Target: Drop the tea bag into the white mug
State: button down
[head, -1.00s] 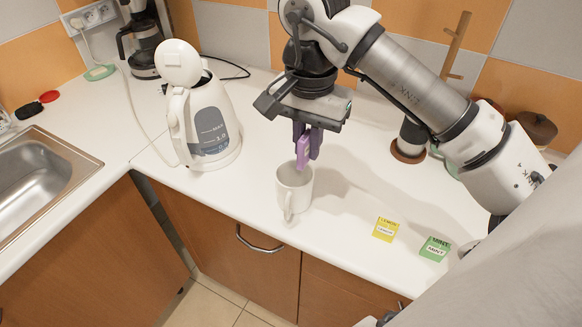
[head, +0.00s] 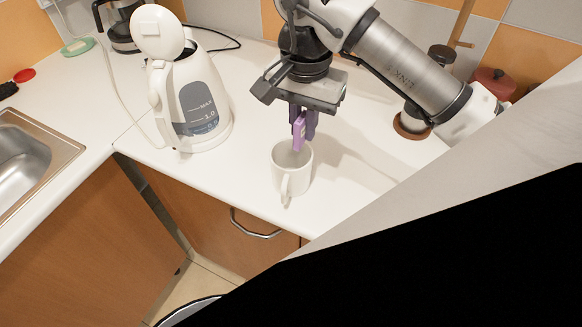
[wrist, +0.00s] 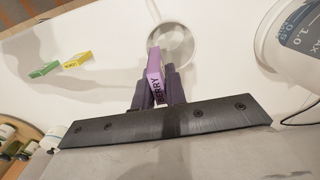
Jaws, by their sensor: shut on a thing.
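My gripper (head: 303,124) is shut on a purple tea bag (head: 298,133), which hangs from the fingers. In the wrist view the tea bag (wrist: 155,72) has dark lettering ending in "RRY" and sits between the dark fingers (wrist: 155,88). The white mug (head: 291,172) stands upright on the counter with its handle toward the front. The tea bag's lower end is at the mug's far rim in the head view; I cannot tell whether it is inside the opening. The mug (wrist: 187,48) lies just beyond the tea bag in the wrist view.
A white kettle (head: 190,100) with its lid up stands left of the mug. Yellow (wrist: 78,60) and green (wrist: 44,70) tea bags lie on the counter. A sink (head: 30,160) is at far left. A black shape hides the head view's lower right.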

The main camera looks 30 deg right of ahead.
jog(key=shift+f, duration=0.35)
jog(key=c, duration=1.3)
grip_release()
jog(key=shift+c, duration=0.2)
notch_tip(320, 180, up, 14)
jog(key=b, duration=0.1)
jog(key=shift+f, duration=0.1)
